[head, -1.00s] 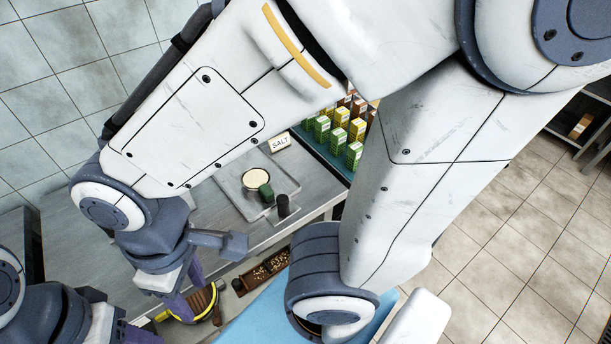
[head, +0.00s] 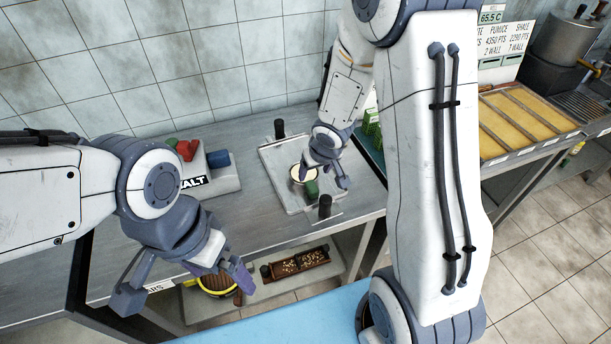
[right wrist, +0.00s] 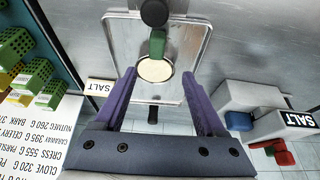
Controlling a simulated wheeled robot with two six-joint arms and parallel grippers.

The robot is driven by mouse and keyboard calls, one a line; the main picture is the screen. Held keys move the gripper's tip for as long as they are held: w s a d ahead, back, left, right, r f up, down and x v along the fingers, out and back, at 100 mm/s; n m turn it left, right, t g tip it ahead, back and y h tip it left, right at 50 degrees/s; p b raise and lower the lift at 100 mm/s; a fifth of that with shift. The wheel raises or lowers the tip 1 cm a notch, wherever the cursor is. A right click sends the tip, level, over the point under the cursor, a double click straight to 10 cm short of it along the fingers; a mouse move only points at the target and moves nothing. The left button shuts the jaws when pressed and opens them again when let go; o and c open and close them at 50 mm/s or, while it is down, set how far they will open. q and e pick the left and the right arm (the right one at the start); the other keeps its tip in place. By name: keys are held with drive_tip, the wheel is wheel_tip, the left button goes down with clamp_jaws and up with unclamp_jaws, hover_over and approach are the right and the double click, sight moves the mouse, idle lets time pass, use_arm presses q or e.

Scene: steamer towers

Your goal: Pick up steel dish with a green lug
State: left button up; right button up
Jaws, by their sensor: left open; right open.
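The steel dish (head: 300,174) is small and round with pale contents, and a green lug (head: 312,189) sticks out from its side. It sits on a steel tray (head: 283,163) on the bench. In the right wrist view the dish (right wrist: 155,71) lies between the open fingers of my right gripper (right wrist: 158,76), with the green lug (right wrist: 157,44) beyond it. In the head view my right gripper (head: 324,181) is over the tray at the dish and partly covers it. I cannot tell its height above the dish. My left gripper (head: 185,285) is open and empty, before the bench's front edge.
Black upright handles (head: 325,206) stand at the tray's ends. A grey block with a SALT label (head: 194,181) and red and blue parts stands left. Green cartons (head: 372,122) are behind my right arm. A brown box (head: 300,262) sits on the lower shelf.

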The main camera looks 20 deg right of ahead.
drive_tip(key=b, duration=0.4)
hover_over(311, 184)
drive_tip(key=s, duration=0.2)
drive_tip(key=f, duration=0.5)
drive_tip(key=shift+s+f, duration=0.2)
drive_tip(key=shift+f, duration=0.15)
drive_tip(key=b+x, duration=0.2)
drive_tip(key=x, duration=0.3)
drive_tip(key=shift+w+f+b, duration=0.15)
drive_tip(key=shift+f+b, duration=0.05)
drive_tip(key=shift+b, duration=0.15)
drive_tip(key=shift+r, duration=0.1)
clamp_jaws()
